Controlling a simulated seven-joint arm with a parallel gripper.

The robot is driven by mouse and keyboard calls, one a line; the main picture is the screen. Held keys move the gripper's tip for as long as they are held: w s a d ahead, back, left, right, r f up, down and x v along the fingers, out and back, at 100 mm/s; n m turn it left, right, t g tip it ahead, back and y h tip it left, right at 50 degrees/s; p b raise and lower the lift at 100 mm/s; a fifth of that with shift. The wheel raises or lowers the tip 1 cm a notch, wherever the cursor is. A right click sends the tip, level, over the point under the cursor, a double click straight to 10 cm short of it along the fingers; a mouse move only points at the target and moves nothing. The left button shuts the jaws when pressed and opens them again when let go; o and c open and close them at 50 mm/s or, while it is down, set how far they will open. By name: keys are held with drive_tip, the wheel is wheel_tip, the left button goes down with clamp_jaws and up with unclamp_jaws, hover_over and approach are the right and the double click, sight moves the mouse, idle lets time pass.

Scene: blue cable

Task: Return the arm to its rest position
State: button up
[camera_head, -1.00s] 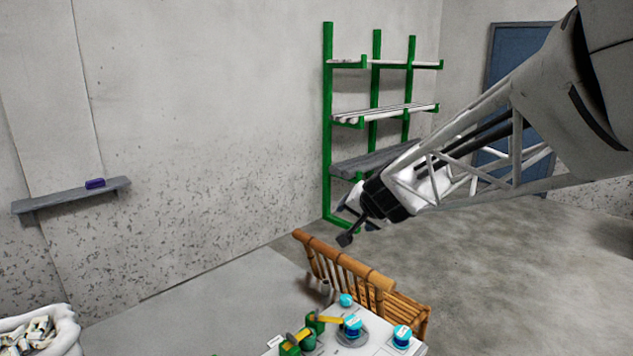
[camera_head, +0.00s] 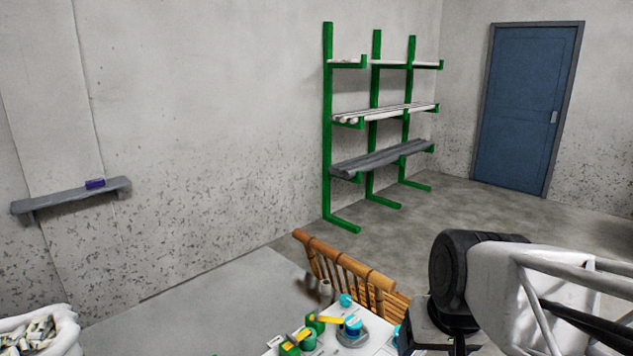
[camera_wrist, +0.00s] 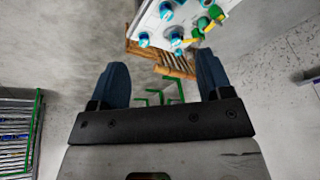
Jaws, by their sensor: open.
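My gripper (camera_wrist: 162,82) shows in the wrist view with its two blue fingers spread wide apart and nothing between them. In the head view my arm comes in from the lower right. Its black wrist part hangs low at the right of the table, and the fingertips are not clearly visible there. No blue cable can be made out in either view.
A white table (camera_head: 378,344) holds green and yellow items and blue-topped cylinders (camera_head: 352,326). A bamboo bench (camera_head: 345,272) stands behind it.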

drive_tip(key=shift+g+h, duration=0.4)
drive_tip(key=shift+h, duration=0.1)
drive_tip(key=s, duration=0.1)
drive_tip(key=s+d, duration=0.1)
drive_tip(key=s+f, duration=0.1)
drive_tip(key=s, duration=0.1)
drive_tip(key=shift+d+f, duration=0.1)
drive_tip(key=shift+d, duration=0.3)
